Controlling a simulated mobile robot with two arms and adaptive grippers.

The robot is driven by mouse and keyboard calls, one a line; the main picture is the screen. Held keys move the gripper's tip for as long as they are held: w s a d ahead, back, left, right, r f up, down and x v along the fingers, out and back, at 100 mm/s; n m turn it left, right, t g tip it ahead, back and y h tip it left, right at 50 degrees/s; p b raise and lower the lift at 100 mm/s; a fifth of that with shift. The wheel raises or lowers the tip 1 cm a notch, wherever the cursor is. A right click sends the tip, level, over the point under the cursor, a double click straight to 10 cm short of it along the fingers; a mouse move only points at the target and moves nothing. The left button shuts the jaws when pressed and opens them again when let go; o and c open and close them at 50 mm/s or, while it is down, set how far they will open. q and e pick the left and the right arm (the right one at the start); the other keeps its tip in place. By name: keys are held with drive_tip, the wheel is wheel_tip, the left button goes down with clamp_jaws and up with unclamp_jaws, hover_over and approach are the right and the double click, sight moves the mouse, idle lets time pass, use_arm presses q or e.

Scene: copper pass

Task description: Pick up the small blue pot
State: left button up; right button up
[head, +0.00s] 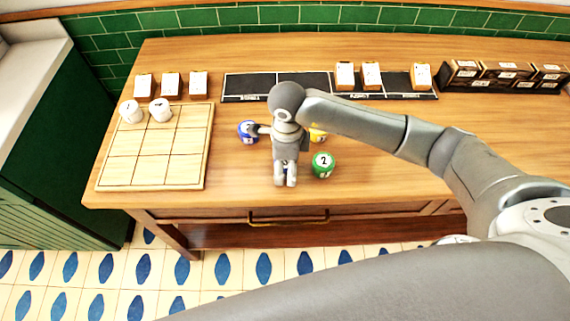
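A blue pot (246,133) with a white label stands on the wooden table, left of my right gripper and partly covered by it. My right gripper (286,181) points down over the table near its front edge. Its two fingers are close together with a narrow gap. A little blue and white shows between the fingers, too small and covered to tell what it is. I cannot tell whether the fingers hold anything. My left gripper is not in view.
A green pot (323,164) stands close right of the gripper, with a yellow pot (317,136) behind. A wooden grid board (140,172) with two white pots (160,110) (131,111) lies left. Black trays (250,86), white boxes (371,75) and dark boxes (505,72) line the back.

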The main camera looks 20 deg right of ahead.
drive_tip(key=c, duration=0.9)
drive_tip(key=shift+o, duration=0.2)
drive_tip(key=shift+r, duration=0.1)
